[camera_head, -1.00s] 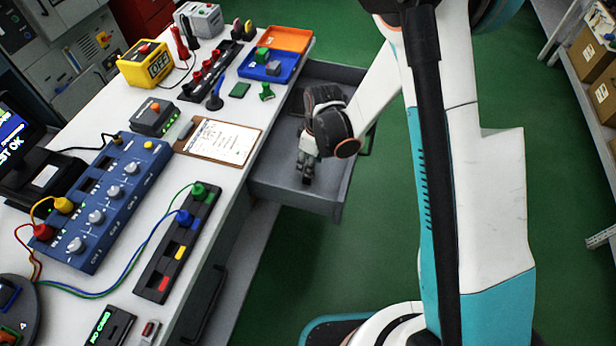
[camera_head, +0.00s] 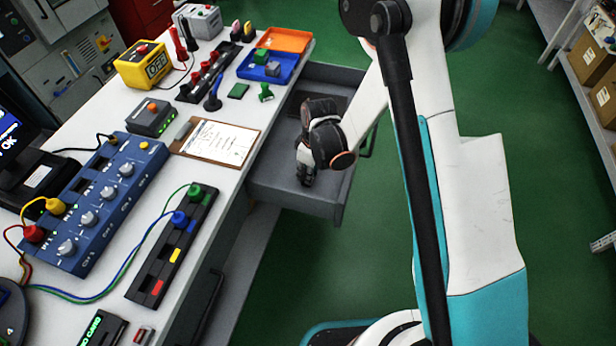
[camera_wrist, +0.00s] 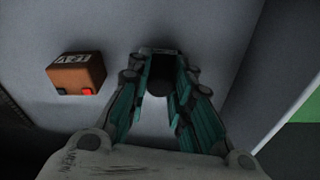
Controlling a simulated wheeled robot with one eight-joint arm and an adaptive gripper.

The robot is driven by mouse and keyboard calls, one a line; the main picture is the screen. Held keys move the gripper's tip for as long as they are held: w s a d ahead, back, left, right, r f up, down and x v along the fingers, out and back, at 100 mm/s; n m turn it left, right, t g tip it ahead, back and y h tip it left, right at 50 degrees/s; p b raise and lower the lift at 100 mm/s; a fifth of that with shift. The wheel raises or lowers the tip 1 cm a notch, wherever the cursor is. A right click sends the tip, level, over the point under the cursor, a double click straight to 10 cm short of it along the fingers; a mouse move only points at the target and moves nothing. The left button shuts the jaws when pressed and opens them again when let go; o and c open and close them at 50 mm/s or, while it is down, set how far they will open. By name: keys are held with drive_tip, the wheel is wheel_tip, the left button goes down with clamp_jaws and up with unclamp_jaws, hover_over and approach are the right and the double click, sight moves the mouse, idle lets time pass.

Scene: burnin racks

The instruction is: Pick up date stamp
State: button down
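My gripper (camera_wrist: 160,72) points down into the open grey drawer (camera_head: 290,198). In the wrist view its two teal-lined fingers are apart, one on each side of a dark, round-ended thing (camera_wrist: 160,84). This may be the date stamp, but its shape is mostly hidden and I cannot tell whether the fingers touch it. In the head view the gripper (camera_head: 306,178) is low in the drawer, and my wrist hides most of what is under it.
A brown block (camera_wrist: 76,74) with a red light lies left of my gripper in the wrist view. Drawer walls stand close around. The white bench (camera_head: 222,178) beside it holds a clipboard (camera_head: 216,141), a blue tray (camera_head: 268,66), an orange tray (camera_head: 285,40) and a green stamp-like piece (camera_head: 265,92).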

drive_tip(key=shift+r, duration=0.1)
wheel_tip(320, 180, up, 20)
drive_tip(key=p, duration=0.7)
drive_tip(key=c, duration=2.1)
unclamp_jaws()
drive_tip(key=shift+c, duration=1.4)
drive_tip(key=shift+o, duration=0.5)
drive_tip(key=shift+a, duration=0.1)
